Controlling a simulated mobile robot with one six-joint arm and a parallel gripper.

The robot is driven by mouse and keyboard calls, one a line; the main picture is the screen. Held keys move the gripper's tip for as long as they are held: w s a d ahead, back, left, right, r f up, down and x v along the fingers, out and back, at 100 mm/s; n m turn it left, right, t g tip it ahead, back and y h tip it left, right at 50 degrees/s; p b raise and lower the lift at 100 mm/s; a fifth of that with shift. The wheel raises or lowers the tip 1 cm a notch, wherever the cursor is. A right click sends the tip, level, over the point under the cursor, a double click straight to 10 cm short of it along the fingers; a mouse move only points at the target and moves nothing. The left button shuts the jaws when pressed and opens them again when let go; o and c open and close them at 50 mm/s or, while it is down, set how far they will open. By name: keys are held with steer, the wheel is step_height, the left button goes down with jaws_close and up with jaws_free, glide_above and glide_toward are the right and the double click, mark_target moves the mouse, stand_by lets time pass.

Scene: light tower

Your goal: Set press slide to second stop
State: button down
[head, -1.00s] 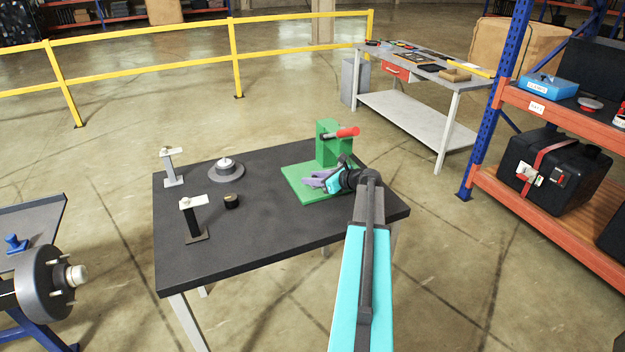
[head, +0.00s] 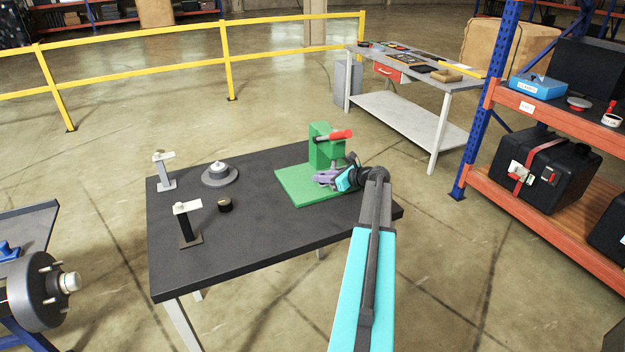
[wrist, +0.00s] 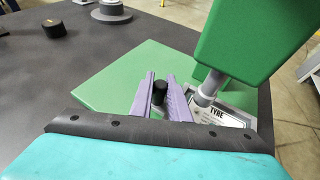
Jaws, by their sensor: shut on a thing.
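The green press (head: 326,146) stands at the right of the dark table, with a red-handled lever (head: 335,135) pointing right. Its flat green base (head: 293,186) reaches toward the left. In the wrist view the green column (wrist: 250,40) is at upper right, with a grey rod below it beside a plate lettered TYRE (wrist: 222,117). My gripper (head: 321,179) is low over the base, in front of the column. In the wrist view its purple fingers (wrist: 160,82) are shut on a black knob (wrist: 159,92) between them. The slide's stops cannot be made out.
On the dark table (head: 255,235) stand a grey round hub (head: 219,174), a black cylinder (head: 225,204) and two small stands, one grey (head: 165,173) and one black (head: 187,230). An orange shelf (head: 560,195) and a workbench (head: 410,120) stand beyond at right.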

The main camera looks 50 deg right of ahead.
steer(key=shift+s+d+r, duration=0.1)
steer(key=shift+s+d, duration=0.05)
steer(key=shift+d, duration=0.2)
steer(key=c, duration=1.7)
jaws_free()
steer(key=shift+a, duration=0.1)
steer(key=b+v, duration=0.3)
steer(key=v, duration=1)
steer(key=shift+s+r, duration=0.2)
steer(key=shift+s, duration=0.15)
